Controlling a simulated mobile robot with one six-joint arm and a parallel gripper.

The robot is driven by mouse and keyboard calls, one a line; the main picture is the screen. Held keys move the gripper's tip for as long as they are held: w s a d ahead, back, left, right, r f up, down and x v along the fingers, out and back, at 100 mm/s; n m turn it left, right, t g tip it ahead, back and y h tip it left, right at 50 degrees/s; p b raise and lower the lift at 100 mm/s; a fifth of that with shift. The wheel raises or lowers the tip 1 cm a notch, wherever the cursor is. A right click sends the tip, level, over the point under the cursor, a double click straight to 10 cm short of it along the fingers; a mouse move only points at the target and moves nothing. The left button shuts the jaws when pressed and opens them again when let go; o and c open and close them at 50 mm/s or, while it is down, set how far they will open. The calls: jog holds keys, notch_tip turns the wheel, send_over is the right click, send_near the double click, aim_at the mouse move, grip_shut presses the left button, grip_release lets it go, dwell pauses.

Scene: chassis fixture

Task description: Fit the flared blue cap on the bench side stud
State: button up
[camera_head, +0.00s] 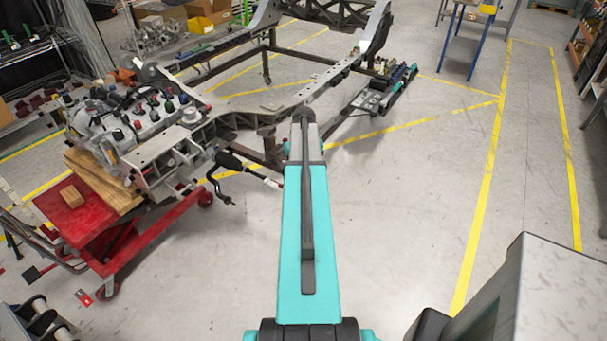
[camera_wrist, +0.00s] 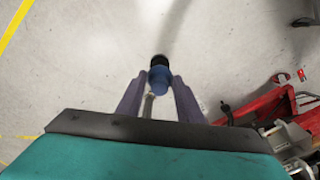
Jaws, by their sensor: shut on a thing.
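The blue cap (camera_wrist: 160,76) is between my gripper's two fingertips (camera_wrist: 159,82) in the wrist view. My gripper is shut on it. A black round part (camera_wrist: 159,60) shows at the cap's far end; I cannot tell whether it belongs to the cap. Below the held cap there is open grey floor, and no stud shows near it. In the head view my own arm hides the gripper and the cap. I cannot pick out the bench side stud in either view.
The chassis frame (camera_head: 300,97) stands ahead in the head view. An engine assembly (camera_head: 140,117) with several coloured caps rests at the left by a red lift cart (camera_head: 80,212). Part of the red cart (camera_wrist: 262,104) shows in the wrist view.

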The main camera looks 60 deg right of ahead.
jog(key=shift+f+b, duration=0.4)
jog(key=shift+f, duration=0.5)
jog(key=shift+f+b, duration=0.85)
jog(key=shift+f, duration=1.25)
dwell(1.2)
dwell(1.1)
jog(key=o, duration=1.3)
jog(key=shift+o, duration=0.2)
jog(key=shift+r, duration=0.1)
jog(key=shift+r+p, duration=1.9)
jog(key=shift+r, duration=1.55)
jog(key=shift+a, duration=0.1)
